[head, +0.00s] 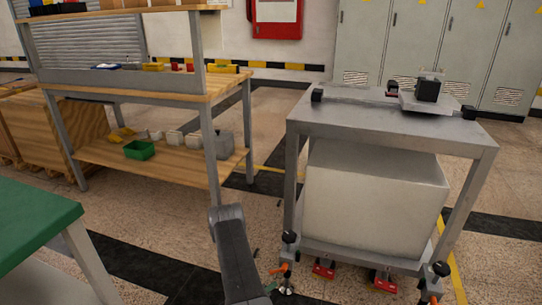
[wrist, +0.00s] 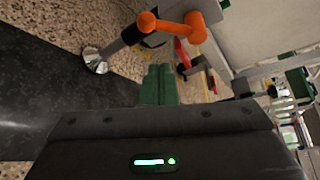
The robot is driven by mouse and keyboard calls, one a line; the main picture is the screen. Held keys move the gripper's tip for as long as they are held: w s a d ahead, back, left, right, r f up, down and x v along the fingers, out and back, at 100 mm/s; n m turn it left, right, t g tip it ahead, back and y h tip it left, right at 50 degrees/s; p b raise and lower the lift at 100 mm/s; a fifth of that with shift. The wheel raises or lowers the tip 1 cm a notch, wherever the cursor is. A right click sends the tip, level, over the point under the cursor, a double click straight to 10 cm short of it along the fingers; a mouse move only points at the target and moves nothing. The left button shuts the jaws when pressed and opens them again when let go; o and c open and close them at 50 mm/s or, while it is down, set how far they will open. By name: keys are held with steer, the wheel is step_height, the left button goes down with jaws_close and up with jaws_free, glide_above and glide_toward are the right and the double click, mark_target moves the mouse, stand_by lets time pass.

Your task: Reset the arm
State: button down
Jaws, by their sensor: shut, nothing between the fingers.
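My arm rises from the bottom middle of the head view, in front of the steel machine table (head: 385,125). My gripper shows in the wrist view (wrist: 160,84), with its two green fingers side by side and touching. Nothing is between them. In the head view the gripper is mostly hidden behind my arm, low beside the table's front left leg. In the wrist view an orange clamp lever (wrist: 172,27) and a round levelling foot (wrist: 94,60) are close beyond the fingers.
A wooden workbench (head: 150,90) with a lower shelf stands at the left, holding a green bin (head: 139,150) and pale bins. A green-topped table (head: 35,222) is at the near left. Grey lockers (head: 400,40) line the back wall. Floor between bench and steel table is clear.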

steer(key=shift+p+v, duration=0.65)
steer(key=shift+v, duration=2.3)
steer(key=shift+s+d, duration=0.1)
